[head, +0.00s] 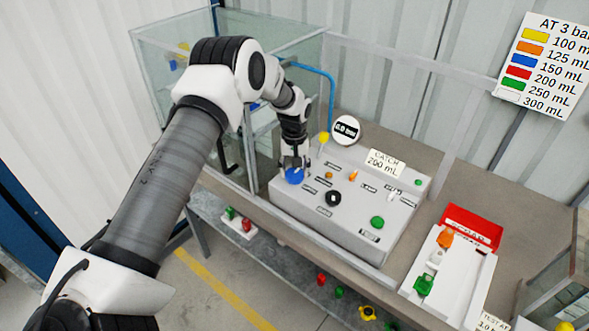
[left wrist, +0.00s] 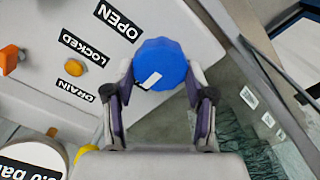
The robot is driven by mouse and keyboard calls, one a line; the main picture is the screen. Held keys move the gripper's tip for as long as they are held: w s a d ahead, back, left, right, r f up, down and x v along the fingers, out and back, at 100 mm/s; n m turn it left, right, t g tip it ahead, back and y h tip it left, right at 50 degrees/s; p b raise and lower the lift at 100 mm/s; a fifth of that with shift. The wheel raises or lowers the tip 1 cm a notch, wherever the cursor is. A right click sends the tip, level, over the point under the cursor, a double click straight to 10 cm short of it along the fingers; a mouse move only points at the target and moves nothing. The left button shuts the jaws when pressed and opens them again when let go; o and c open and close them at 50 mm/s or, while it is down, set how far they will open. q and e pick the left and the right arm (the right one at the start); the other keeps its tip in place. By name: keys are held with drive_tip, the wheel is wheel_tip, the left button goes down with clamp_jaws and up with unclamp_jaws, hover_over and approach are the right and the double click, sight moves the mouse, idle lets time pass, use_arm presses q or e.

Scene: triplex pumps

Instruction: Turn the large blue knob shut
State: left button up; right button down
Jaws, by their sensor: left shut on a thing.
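The large blue knob (head: 294,175) sits at the left end of the grey control panel (head: 300,208). In the left wrist view the blue knob (left wrist: 160,62) is faceted, with a white mark on its top. My left gripper (head: 293,166) reaches down over it from above. In the left wrist view the fingers of my left gripper (left wrist: 159,85) are on two opposite sides of the knob, shut on it. Labels OPEN, LOCKED and DRAIN (left wrist: 75,90) are beside the knob. The white mark does not clearly line up with any label. My right gripper is not in view.
A black knob (head: 333,198), a green button (head: 377,222) and a small orange knob (head: 353,175) are on the panel. A round gauge (head: 347,129) and a CATCH 200 mL sign (head: 384,163) stand behind. A glass tank (head: 170,60) is at left; a white tray (head: 455,285) is at right.

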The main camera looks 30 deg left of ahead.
sight(294, 172)
use_arm(q)
drive_tip(key=shift+s+f, duration=0.15)
drive_tip(key=o, duration=1.1)
drive_tip(key=shift+o, duration=0.3)
wheel_tip(294, 172, up, 12)
